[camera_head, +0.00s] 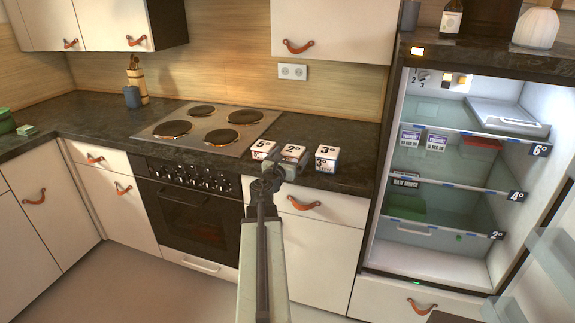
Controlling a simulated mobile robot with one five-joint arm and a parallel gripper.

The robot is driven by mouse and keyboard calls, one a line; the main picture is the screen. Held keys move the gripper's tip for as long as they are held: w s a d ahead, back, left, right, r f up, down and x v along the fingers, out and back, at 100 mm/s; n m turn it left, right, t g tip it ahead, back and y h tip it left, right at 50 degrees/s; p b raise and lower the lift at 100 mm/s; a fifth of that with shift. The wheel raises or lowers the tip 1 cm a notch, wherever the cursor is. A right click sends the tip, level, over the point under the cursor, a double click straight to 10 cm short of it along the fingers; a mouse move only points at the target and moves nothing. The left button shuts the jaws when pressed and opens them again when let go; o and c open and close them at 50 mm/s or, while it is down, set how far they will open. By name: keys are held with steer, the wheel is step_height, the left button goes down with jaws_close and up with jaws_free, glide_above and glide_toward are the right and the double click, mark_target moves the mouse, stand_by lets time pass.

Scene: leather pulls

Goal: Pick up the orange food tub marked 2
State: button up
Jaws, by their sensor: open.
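Three small tubs with white number cards stand in a row near the front edge of the dark counter. The middle tub, marked 2 (293,151), shows mostly its white card; its body is largely hidden by my gripper, so I cannot tell its colour. The tub marked 5 (262,149) is to its left and the tub marked 3 (326,158) to its right. My gripper (284,169) is open, just in front of the tub marked 2 and overlapping it in view. I cannot tell whether they touch.
A hob (207,125) lies left of the tubs. The open fridge (450,190) on the right has shelves marked 6, 4 and 2, with a red tub (482,145) and a green tub (405,207) inside. A blue cup (132,97) stands at the back left.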

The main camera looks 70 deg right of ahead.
mark_target(296, 146)
steer(key=shift+w+d, duration=0.15)
steer(key=shift+w, duration=0.1)
steer(key=shift+w+d+f, duration=0.1)
steer(key=shift+w+d, duration=0.05)
steer(key=shift+d, duration=1)
steer(key=d, duration=0.5)
steer(key=shift+f, duration=0.15)
steer(key=c, duration=1.6)
step_height(296, 146, up, 10)
steer(key=p, duration=1)
steer(key=shift+r, duration=0.2)
